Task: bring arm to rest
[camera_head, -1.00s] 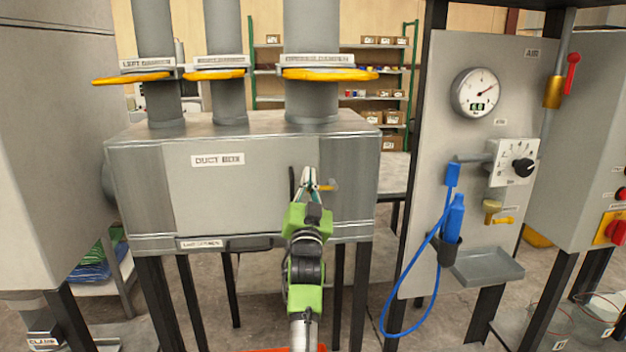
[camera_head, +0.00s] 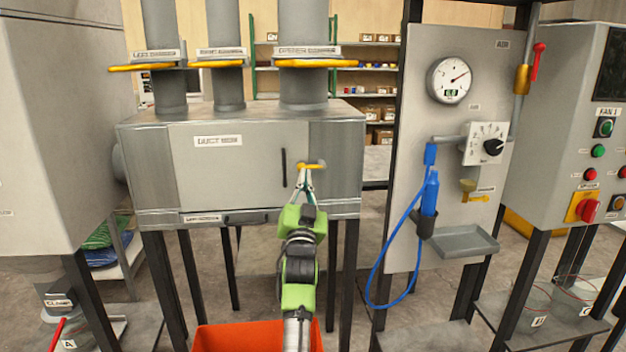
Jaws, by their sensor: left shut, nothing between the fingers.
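My left gripper (camera_head: 305,172) is shut and empty, in the middle of the head view. Its arm rises from the bottom of the picture, green and black. The fingertips show in front of the grey duct box (camera_head: 235,185), just below a small yellow latch handle (camera_head: 312,165) on its door. I cannot tell whether they touch the latch. The black door handle (camera_head: 284,168) is just left of the fingers. The door looks closed. My right gripper is not in view.
An orange bin (camera_head: 222,338) stands below the arm. The air panel (camera_head: 440,60) with gauge, blue hose (camera_head: 375,270) and small tray (camera_head: 465,241) is to the right. A control cabinet (camera_head: 560,150) stands far right, a grey cabinet (camera_head: 55,130) at left. Floor shows between the stands.

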